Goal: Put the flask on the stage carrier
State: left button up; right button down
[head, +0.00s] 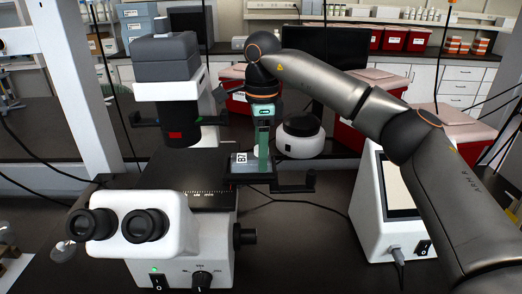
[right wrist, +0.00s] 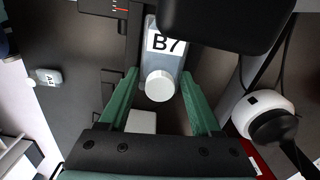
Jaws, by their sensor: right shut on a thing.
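The flask, a clear flat vessel with a white cap and a "B7" label (head: 241,159), is at the right side of the microscope stage (head: 185,170) in the head view. My right gripper (head: 263,150), with green fingers, reaches down from above and is shut on the flask. In the right wrist view the flask (right wrist: 164,52) points away from me, its round white cap between the green fingers (right wrist: 162,95). The flask lies about level at the dark stage carrier (head: 292,186); I cannot tell whether it touches it. My left gripper is not in view.
The microscope's dark upper head (head: 165,58) stands just left of the gripper, and its white eyepiece body (head: 130,222) is in front. A white device with a screen (head: 385,210) stands on the right. Another small labelled item (right wrist: 45,77) lies at left in the wrist view.

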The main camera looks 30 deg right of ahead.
jog(key=shift+c, duration=0.3)
grip_release()
jog(key=shift+f, duration=0.1)
jog(key=shift+r, duration=3.95)
